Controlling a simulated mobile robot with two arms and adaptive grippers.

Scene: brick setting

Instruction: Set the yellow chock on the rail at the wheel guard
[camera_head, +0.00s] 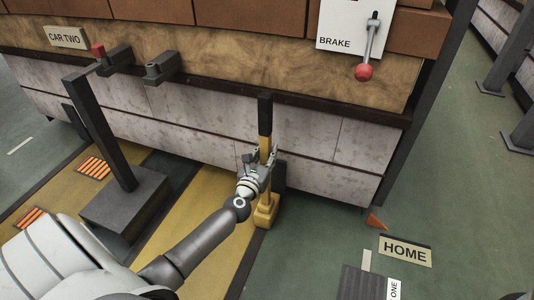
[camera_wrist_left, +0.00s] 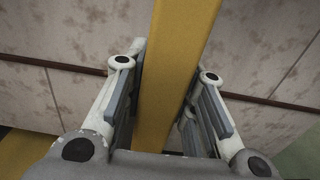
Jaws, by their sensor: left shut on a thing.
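The yellow chock (camera_head: 266,212) has a wide foot at the bottom and a tall upright handle with a black top (camera_head: 265,112). It stands upright in front of the pale car side. My left gripper (camera_head: 262,160) is shut on the handle, about midway up. In the left wrist view the yellow handle (camera_wrist_left: 175,70) runs between the two fingers of my left gripper (camera_wrist_left: 165,105). A dark upright piece (camera_head: 279,177) shows just right of the handle; I cannot tell whether it is the wheel guard. I cannot clearly make out the rail. My right gripper is out of view.
A dark post on a block base (camera_head: 123,205) stands left of my left arm. Two dark brackets (camera_head: 162,67) and a red-knobbed BRAKE lever (camera_head: 368,45) are on the car. A HOME sign (camera_head: 405,251) and orange wedge (camera_head: 376,222) lie right.

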